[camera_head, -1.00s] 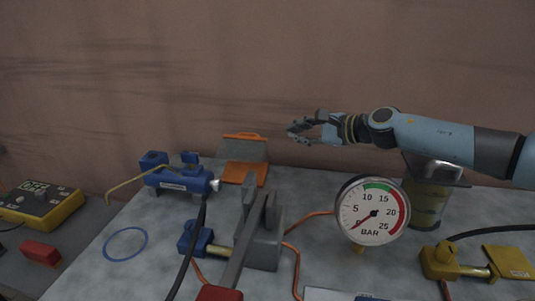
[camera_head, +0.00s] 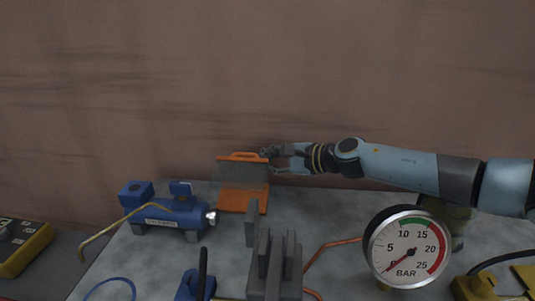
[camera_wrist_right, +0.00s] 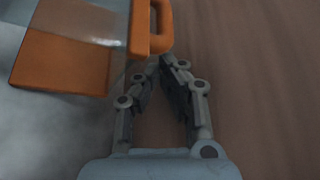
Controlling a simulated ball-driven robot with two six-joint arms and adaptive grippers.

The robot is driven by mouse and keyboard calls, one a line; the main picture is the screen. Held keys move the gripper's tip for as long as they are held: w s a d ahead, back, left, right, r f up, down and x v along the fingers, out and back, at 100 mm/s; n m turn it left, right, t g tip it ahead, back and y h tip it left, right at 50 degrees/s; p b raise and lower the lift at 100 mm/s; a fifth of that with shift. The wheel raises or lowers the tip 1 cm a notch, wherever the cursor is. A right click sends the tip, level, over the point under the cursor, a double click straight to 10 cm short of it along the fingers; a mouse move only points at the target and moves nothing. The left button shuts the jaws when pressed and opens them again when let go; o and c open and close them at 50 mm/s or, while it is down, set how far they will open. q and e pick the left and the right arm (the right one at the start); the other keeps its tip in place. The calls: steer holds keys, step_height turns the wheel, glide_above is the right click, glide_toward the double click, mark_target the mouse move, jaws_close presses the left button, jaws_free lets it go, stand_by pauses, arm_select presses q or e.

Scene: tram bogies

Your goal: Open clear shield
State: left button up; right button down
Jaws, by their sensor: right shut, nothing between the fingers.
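The clear shield (camera_head: 242,173) is a see-through panel with an orange handle bar (camera_head: 243,156) along its top. It stands raised above its orange base (camera_head: 240,200) at the back of the table. My right gripper (camera_head: 268,160) is at the right end of the handle bar. In the right wrist view, the shut fingertips (camera_wrist_right: 166,62) are just below the orange handle loop (camera_wrist_right: 160,25), with nothing between them. Whether they touch the handle is unclear. The shield panel (camera_wrist_right: 88,20) shows at upper left there. My left gripper is not in view.
A blue device (camera_head: 165,212) with a yellow lever stands left of the shield. A grey block (camera_head: 274,265) is in front, and a round pressure gauge (camera_head: 407,247) is at the front right. The wall is close behind the shield. Bare tabletop lies right of the base.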

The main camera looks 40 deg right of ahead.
steer(key=shift+s+a+b, duration=0.1)
steer(key=shift+a+b, duration=0.05)
steer(key=shift+b, duration=0.25)
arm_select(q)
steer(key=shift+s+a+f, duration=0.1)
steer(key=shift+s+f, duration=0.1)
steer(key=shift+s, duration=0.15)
arm_select(e)
steer(key=shift+s+a+r, duration=0.2)
steer(key=shift+r, duration=0.2)
steer(key=shift+s+a+r, duration=0.15)
steer(key=shift+a+r, duration=0.05)
steer(key=shift+r, duration=0.15)
steer(key=shift+d, duration=0.1)
